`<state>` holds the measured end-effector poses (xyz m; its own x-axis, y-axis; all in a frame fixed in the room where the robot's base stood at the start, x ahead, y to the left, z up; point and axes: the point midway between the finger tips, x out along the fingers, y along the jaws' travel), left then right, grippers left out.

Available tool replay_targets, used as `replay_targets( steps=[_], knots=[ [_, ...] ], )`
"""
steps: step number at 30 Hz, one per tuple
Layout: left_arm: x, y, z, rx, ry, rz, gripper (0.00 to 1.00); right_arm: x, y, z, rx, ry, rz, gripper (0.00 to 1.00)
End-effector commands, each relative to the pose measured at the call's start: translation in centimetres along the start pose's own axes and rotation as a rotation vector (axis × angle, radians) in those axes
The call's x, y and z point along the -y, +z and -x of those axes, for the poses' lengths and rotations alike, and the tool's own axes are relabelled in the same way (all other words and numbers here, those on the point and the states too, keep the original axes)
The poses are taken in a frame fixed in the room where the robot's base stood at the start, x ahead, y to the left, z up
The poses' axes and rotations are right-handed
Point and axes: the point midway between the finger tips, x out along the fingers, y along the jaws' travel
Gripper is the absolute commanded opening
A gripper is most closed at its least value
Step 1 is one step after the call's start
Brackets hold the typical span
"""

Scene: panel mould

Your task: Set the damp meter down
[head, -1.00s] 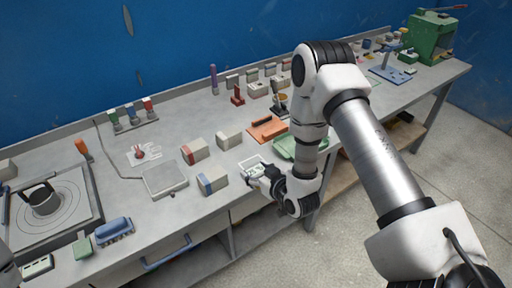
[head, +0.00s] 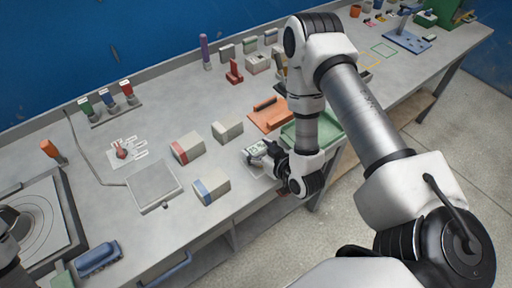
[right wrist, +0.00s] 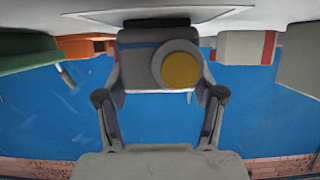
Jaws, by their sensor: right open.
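The damp meter (head: 256,152), a small grey box with a pale face, is at the front edge of the bench in the head view, on or just over a pale marked patch. In the right wrist view the damp meter (right wrist: 138,62) shows a dark blue band and a round yellow disc. My right gripper (head: 273,156) is at the meter; its fingers (right wrist: 160,80) stand open on either side of it. The meter's far end meets the pale surface in that view; whether it bears fully on it is hard to tell. My left gripper is not clearly visible.
A flat grey plate (head: 152,184) lies further left.

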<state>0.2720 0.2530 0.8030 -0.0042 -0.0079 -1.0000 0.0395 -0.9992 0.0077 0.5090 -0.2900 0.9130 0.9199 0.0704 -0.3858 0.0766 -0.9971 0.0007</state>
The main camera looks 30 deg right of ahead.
Motion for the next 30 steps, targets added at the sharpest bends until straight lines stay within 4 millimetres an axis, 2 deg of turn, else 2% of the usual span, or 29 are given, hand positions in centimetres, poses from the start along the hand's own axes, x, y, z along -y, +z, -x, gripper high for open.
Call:
replay_targets(
  steps=[10, 14, 17, 21, 22, 24, 27, 30],
  knots=[
    [0.0, 0.0, 0.0, 0.001, 0.000, 0.000, 0.40, 0.0, 0.0, 0.0, 0.000, 0.000, 0.000, 0.89],
    [0.0, 0.0, -0.2, 0.000, 0.000, 0.000, 0.40, -0.1, 0.1, 0.8, 0.001, 0.002, -0.003, 0.89],
    [0.0, 0.0, -0.7, 0.000, 0.000, 0.000, 0.40, -0.1, 0.2, 2.6, 0.002, 0.003, -0.005, 0.89],
    [0.0, 0.0, -1.3, 0.001, 0.000, 0.000, 0.40, -0.1, 0.3, 6.3, 0.003, 0.004, -0.009, 0.89],
    [0.0, 0.1, 0.7, 0.002, 0.000, 0.000, 0.40, -0.1, -0.7, 7.7, 0.008, 0.002, -0.006, 0.89],
    [0.0, 0.0, 2.5, 0.000, 0.000, 0.000, 0.40, 0.0, -0.9, 9.5, 0.008, 0.001, -0.004, 0.89],
    [0.0, 0.0, 3.9, 0.000, 0.000, 0.000, 0.40, 0.0, -0.7, 11.1, 0.005, 0.001, -0.001, 0.89],
    [0.0, 0.0, 4.5, 0.000, 0.000, 0.000, 0.40, 0.0, -0.4, 11.9, 0.004, -0.001, -0.001, 0.89]
  ],
)
